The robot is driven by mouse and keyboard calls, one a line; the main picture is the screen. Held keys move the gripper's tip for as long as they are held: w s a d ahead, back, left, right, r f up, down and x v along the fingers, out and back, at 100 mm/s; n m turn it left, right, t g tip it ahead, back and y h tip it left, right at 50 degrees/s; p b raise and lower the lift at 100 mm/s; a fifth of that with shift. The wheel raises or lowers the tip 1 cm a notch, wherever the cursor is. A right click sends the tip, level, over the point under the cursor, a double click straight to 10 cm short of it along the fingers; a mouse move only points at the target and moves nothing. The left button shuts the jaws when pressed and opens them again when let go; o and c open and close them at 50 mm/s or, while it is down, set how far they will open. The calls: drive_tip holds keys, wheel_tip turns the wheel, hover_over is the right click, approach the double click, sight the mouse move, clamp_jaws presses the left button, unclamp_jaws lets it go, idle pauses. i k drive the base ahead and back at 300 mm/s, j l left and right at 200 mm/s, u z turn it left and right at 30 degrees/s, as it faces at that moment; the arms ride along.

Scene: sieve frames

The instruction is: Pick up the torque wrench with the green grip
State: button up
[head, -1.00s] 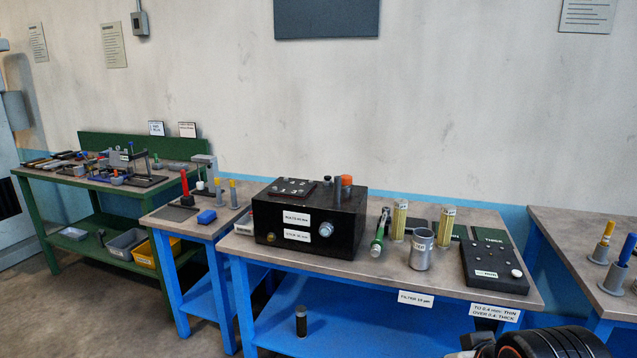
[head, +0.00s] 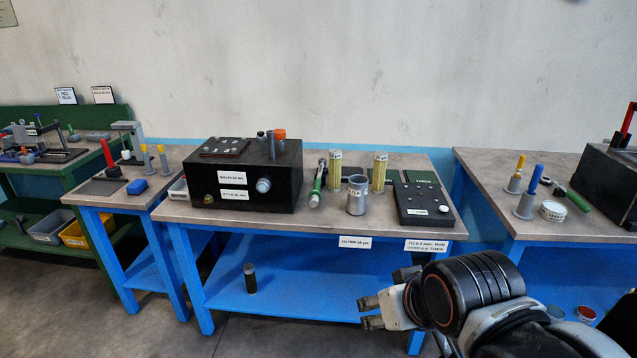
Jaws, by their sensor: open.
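The torque wrench with the green grip (head: 318,185) lies on the middle blue-legged table (head: 300,219). It is between the black box (head: 276,185) on its left and a grey metal cup (head: 357,196) on its right. Its green handle points toward the table's front and its metal head toward the back. My gripper (head: 366,313) is open and empty at the lower right, in front of the table and below its top, well apart from the wrench.
Two yellow filter cylinders (head: 379,172) stand close right of the wrench. A dark sorting board (head: 424,203) lies at the table's right end. A dark cylinder (head: 250,279) stands on the lower shelf. Another table (head: 490,192) stands at the right.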

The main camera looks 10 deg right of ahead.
sight(321, 161)
drive_tip(key=i+j+u, duration=0.2)
drive_tip(key=i+j, duration=0.3)
drive_tip(key=i+j+u, duration=0.2)
drive_tip(key=i+j, duration=0.15)
drive_tip(key=i, duration=0.2)
drive_tip(key=i+l+z, duration=0.15)
drive_tip(key=i+l, duration=0.15)
drive_tip(key=l, duration=0.2)
drive_tip(key=i+l+z, duration=0.1)
drive_tip(key=i+l, duration=0.2)
drive_tip(key=l, duration=0.15)
drive_tip(key=i+l+z, duration=0.15)
drive_tip(key=i+l, duration=0.15)
drive_tip(key=l, duration=0.1)
